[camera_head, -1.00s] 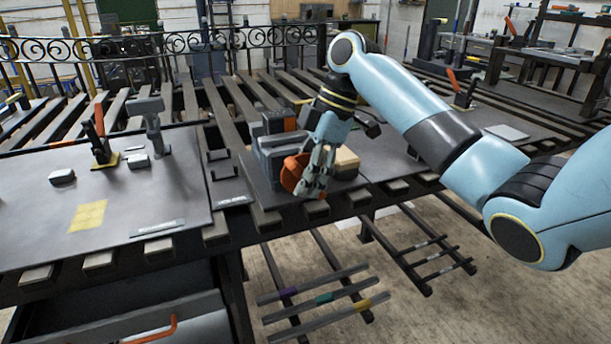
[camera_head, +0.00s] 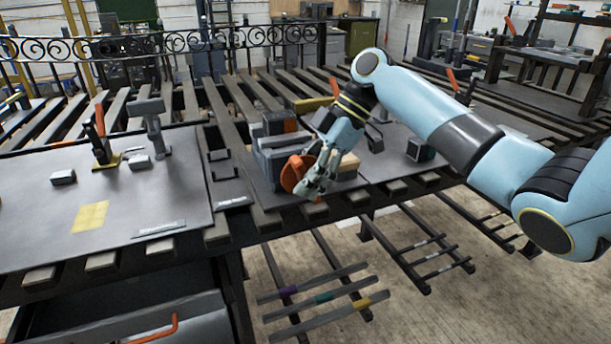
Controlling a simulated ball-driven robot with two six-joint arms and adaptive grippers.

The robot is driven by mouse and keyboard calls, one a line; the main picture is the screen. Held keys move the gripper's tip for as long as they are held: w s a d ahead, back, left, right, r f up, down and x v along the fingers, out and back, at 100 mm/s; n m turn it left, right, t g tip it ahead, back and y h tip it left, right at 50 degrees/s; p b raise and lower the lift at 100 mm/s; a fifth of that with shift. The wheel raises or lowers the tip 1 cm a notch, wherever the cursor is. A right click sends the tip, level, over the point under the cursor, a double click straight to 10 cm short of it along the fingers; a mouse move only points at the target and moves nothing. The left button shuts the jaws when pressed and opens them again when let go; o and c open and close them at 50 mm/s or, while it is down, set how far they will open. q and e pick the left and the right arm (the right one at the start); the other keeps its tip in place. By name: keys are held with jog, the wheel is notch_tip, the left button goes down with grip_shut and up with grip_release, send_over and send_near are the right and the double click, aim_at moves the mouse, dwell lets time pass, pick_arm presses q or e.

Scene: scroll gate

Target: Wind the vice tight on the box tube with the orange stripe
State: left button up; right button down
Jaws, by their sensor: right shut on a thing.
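The grey vice (camera_head: 270,165) stands at the front edge of the bench, in the middle of the view. An orange-marked piece (camera_head: 290,126) shows at its top; it looks like the striped box tube, but most of it is hidden. The vice's orange hand wheel (camera_head: 292,174) is on its near right side. My right gripper (camera_head: 312,192) reaches down from the right and is shut on the wheel's right side. The fingers and wrist cover part of the wheel and vice. My left gripper is not in view.
A tan block (camera_head: 347,166) lies just behind my right gripper. A small dark block (camera_head: 420,149) lies farther right. On the left, a grey plate (camera_head: 40,205) carries an orange-handled clamp (camera_head: 103,145) and a grey post (camera_head: 155,125). Striped bars (camera_head: 320,298) lie below the bench.

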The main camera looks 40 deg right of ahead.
jog(key=shift+d+f+t+y+b, duration=0.1)
jog(key=shift+t+y+b, duration=0.3)
jog(key=shift+y+b, duration=0.65)
jog(key=shift+t+y+b, duration=0.3)
jog(key=shift+y+b, duration=0.55)
jog(key=shift+y, duration=0.4)
jog(key=c, duration=1.2)
grip_release()
jog(key=shift+d, duration=0.1)
jog(key=v, duration=1.2)
jog(key=shift+w, duration=0.1)
